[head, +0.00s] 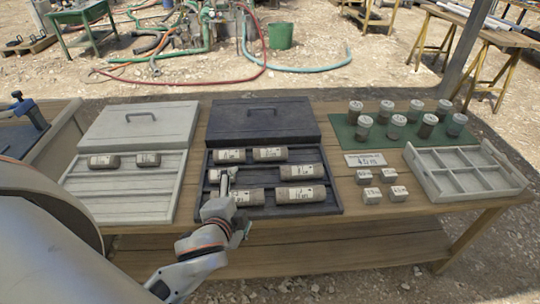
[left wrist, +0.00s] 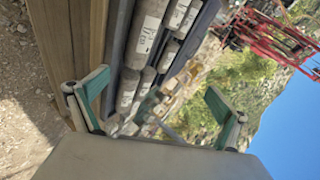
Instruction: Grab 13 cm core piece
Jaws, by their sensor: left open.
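Several grey cylindrical core pieces with white labels lie in the dark slotted core box (head: 265,211), among them a piece at the back left (head: 229,156), one at the right (head: 302,172) and one at the front right (head: 300,194). Two more core pieces (head: 104,161) lie in the pale box. The label lengths are too small to read surely, so I cannot tell which piece is 13 cm. My left gripper (head: 226,178) is over the left part of the dark box and hides some core there. In the left wrist view its fingers (left wrist: 155,97) are spread and empty, with labelled cores (left wrist: 128,90) beyond.
The pale box (head: 120,209) stands left of the dark one, lids behind both. Right are a green mat (head: 388,147) with several jars, small labelled blocks (head: 372,196), a card (head: 365,160) and a pale divided tray (head: 430,187). A blue vise (head: 27,108) is at far left.

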